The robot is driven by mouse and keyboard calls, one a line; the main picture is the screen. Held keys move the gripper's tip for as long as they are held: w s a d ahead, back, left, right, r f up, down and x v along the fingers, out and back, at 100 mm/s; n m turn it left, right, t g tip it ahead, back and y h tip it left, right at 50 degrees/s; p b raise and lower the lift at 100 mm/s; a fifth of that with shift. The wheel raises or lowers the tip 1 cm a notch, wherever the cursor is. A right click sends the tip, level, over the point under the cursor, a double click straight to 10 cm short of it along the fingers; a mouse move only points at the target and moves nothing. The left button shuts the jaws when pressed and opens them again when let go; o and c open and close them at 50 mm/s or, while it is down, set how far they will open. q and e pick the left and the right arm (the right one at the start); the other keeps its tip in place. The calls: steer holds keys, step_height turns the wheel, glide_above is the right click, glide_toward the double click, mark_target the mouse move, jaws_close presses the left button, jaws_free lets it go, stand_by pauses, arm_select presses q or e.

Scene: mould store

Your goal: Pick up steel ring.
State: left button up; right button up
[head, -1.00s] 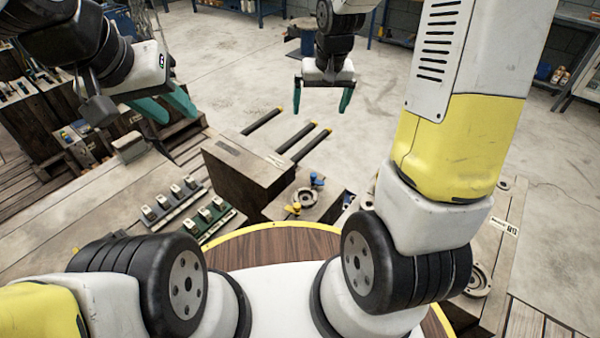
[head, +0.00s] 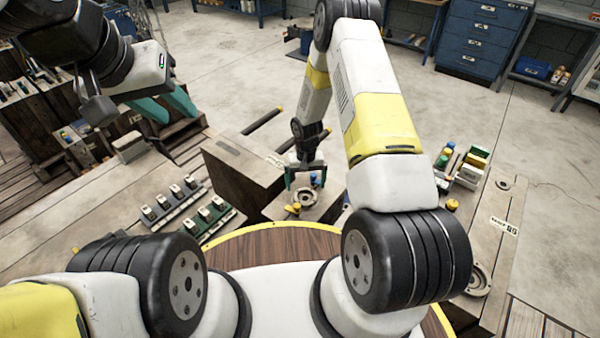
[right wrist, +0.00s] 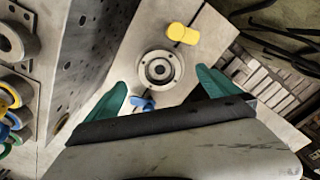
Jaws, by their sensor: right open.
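A grey steel ring (head: 305,198) lies on a pale block top in the middle of the head view. It also shows in the right wrist view (right wrist: 148,78), round with a dark centre, fully in sight there. My right gripper (head: 306,184) is open above and just behind the ring in the head view. In the right wrist view its teal fingers (right wrist: 161,80) stand apart on either side below the ring, with nothing between them touching. My left gripper (head: 165,105) is open and empty at the upper left, far from the ring.
A yellow piece (right wrist: 182,33) and a blue-handled piece (right wrist: 142,103) lie close to the ring. A tall block (head: 240,165) stands to its left. Another round part (head: 478,280) sits on the right-hand block.

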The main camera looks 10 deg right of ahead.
mark_target(306, 199)
steer(key=f, duration=0.7)
steer(key=shift+w+d+f, duration=0.15)
steer(key=shift+w+f, duration=0.05)
steer(key=shift+w, duration=0.1)
steer(key=c, duration=2)
step_height(306, 199, up, 10)
steer(key=shift+r, duration=0.1)
steer(key=shift+c, duration=0.2)
